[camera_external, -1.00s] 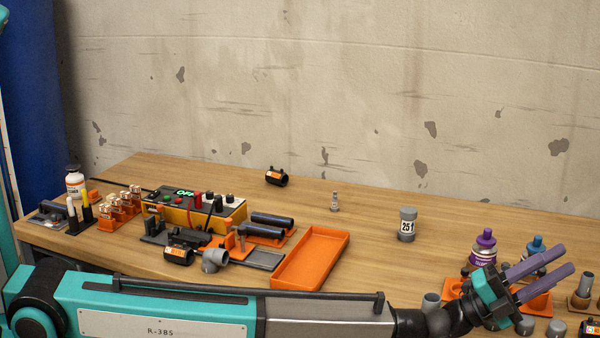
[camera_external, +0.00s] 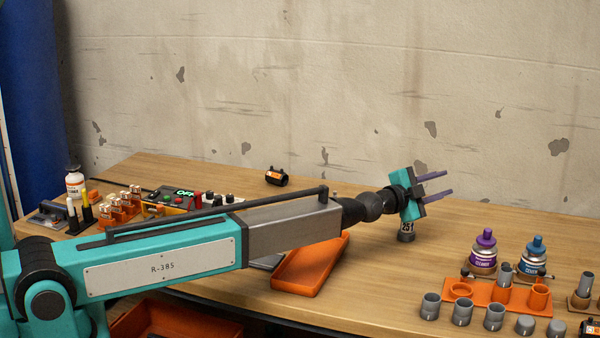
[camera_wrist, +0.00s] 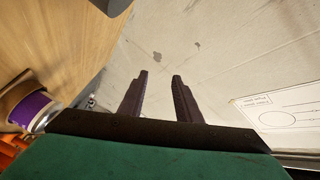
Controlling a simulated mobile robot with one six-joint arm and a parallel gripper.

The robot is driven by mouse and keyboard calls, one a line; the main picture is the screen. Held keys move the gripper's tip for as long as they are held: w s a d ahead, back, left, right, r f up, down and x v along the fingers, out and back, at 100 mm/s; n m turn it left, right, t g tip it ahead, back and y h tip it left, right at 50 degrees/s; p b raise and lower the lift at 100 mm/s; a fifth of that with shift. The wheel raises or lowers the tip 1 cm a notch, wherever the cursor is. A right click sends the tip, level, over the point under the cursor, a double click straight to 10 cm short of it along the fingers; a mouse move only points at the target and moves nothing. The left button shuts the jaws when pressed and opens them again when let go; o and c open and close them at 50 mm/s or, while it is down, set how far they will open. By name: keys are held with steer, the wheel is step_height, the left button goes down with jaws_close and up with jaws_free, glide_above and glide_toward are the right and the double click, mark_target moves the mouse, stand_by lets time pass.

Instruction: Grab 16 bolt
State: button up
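My gripper (camera_external: 450,182) is raised above the back right of the table, its two purple fingers apart and pointing right. The wrist view shows the same open fingers (camera_wrist: 160,76) with nothing between them. A grey cylinder marked 25 (camera_external: 407,233) stands upright on the table just below my gripper, its top hidden by it. A small grey piece, perhaps the 16 bolt, showed upright left of that cylinder a second ago. My arm now covers almost all of it, and I cannot read its marking.
An orange tray (camera_external: 300,281) lies partly under my arm. Purple (camera_external: 484,258) and blue (camera_external: 533,262) bottles stand at the right behind an orange rack (camera_external: 480,293) and several grey fittings. The wall rises behind the table.

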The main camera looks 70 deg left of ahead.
steer(key=s+a+f+n+g+h+p, duration=0.1)
steer(key=s+a+f+n, duration=0.1)
steer(key=s+a, duration=0.3)
steer(key=s+a+f+n+g+h+p, duration=0.1)
steer(key=s+a, duration=0.5)
steer(key=a, duration=0.8)
steer(key=s+a+f+n+g+h+p, duration=0.1)
steer(key=s+a+f+n+g, duration=0.2)
steer(key=a, duration=0.6)
steer(key=shift+s+a+f+h, duration=0.15)
steer(key=shift+s+a+f, duration=0.05)
steer(key=shift+s+f, duration=0.45)
steer(key=shift+s+a+f+h, duration=0.15)
steer(key=shift+s+f, duration=0.4)
steer(key=shift+s, duration=0.1)
steer(key=s+a+h, duration=0.1)
steer(key=s, duration=0.1)
steer(key=s+a+h, duration=0.1)
steer(key=s, duration=0.1)
steer(key=s+a, duration=0.1)
steer(key=s, duration=0.1)
steer(key=shift+s+r+h+p, duration=0.2)
steer(key=shift+s+h+p, duration=0.15)
steer(key=shift+s+h, duration=0.05)
steer(key=shift+s+a+r, duration=0.1)
steer(key=shift+s+a, duration=0.05)
steer(key=shift+s, duration=0.2)
